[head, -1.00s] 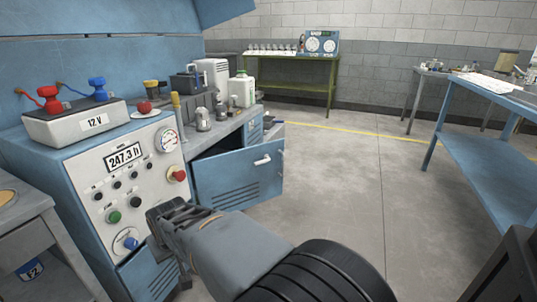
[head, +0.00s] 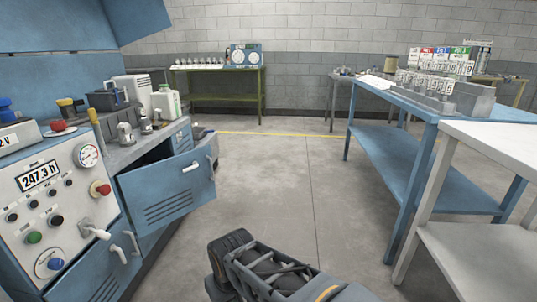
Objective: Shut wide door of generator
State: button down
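The generator is the blue cabinet whose white control panel (head: 45,205) reads 247.3 h, at the left of the head view. A wide blue louvred door (head: 160,197) stands swung out from the cabinet front, with a dark opening above and behind it. Its pale handle (head: 190,167) is near the upper right of its face. My gripper (head: 228,252) is at the bottom centre, in front of and right of the door, apart from it. Nothing shows in its grasp, but I cannot tell the gap between its fingers.
Lower cabinet handles (head: 118,254) stick out below the panel. A blue table (head: 390,96) and a white table (head: 490,132) stand at the right. A green bench (head: 262,88) is by the back wall. The grey floor (head: 285,185) between is clear.

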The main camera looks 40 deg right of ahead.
aim_at(156, 195)
jog(key=u, duration=0.05)
jog(key=k, duration=0.35)
jog(key=z, duration=1.2)
jog(key=i, duration=1.15)
jog(key=u, duration=0.85)
jog(key=i, duration=0.75)
jog(key=u, duration=1.15)
jog(key=i, duration=0.25)
jog(key=u, duration=0.25)
